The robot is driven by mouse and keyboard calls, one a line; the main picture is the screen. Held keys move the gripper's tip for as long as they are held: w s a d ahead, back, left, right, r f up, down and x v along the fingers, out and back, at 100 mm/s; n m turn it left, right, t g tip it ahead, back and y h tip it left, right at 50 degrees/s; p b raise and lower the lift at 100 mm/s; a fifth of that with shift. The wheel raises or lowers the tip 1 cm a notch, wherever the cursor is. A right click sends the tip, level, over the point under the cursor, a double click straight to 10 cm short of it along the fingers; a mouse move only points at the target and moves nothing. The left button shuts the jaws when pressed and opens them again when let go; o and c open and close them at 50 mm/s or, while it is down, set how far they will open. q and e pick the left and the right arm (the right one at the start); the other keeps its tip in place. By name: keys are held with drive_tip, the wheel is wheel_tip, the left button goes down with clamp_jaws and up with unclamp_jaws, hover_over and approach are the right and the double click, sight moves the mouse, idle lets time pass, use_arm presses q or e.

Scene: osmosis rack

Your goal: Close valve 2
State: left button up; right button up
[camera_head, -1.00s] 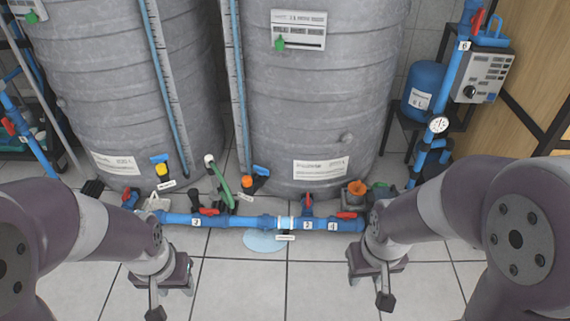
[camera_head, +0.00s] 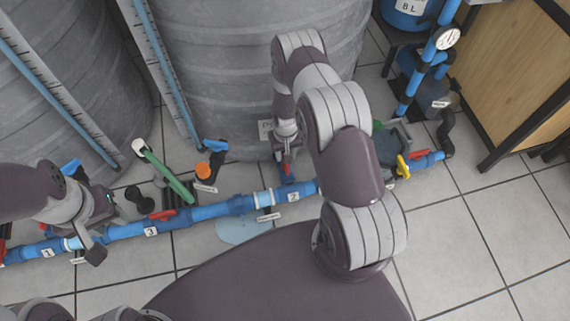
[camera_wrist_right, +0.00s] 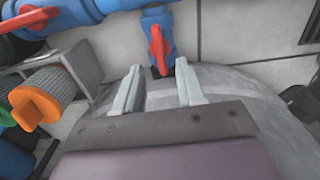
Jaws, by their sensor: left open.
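The blue pipe piece with label 2 (camera_head: 293,197) lies at the centre of the head view. A red valve handle (camera_head: 287,169) shows just behind it, and a red handle (camera_wrist_right: 157,48) on a blue branch off the pipe shows in the wrist view. That handle runs along the branch, across the main pipe. My right gripper (camera_wrist_right: 159,84) is open and empty, its fingers pointing at the handle, which is just beyond the fingertips. In the head view my right arm partly hides that gripper. My left gripper (camera_head: 97,230) is open over the pipe near label 1 (camera_head: 47,253).
Valve 3's red handle (camera_head: 162,215) lies along the pipe. Grey tanks (camera_head: 235,70) rise behind. A puddle (camera_head: 243,231) lies in front. Tiled floor at right is clear.

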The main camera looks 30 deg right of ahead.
wheel_tip(320, 180, down, 6)
drive_tip(key=shift+r+b, duration=0.1)
drive_tip(key=shift+b, duration=1.1)
use_arm(q)
wheel_tip(320, 180, down, 4)
drive_tip(key=shift+r, duration=0.2)
use_arm(e)
clamp_jaws()
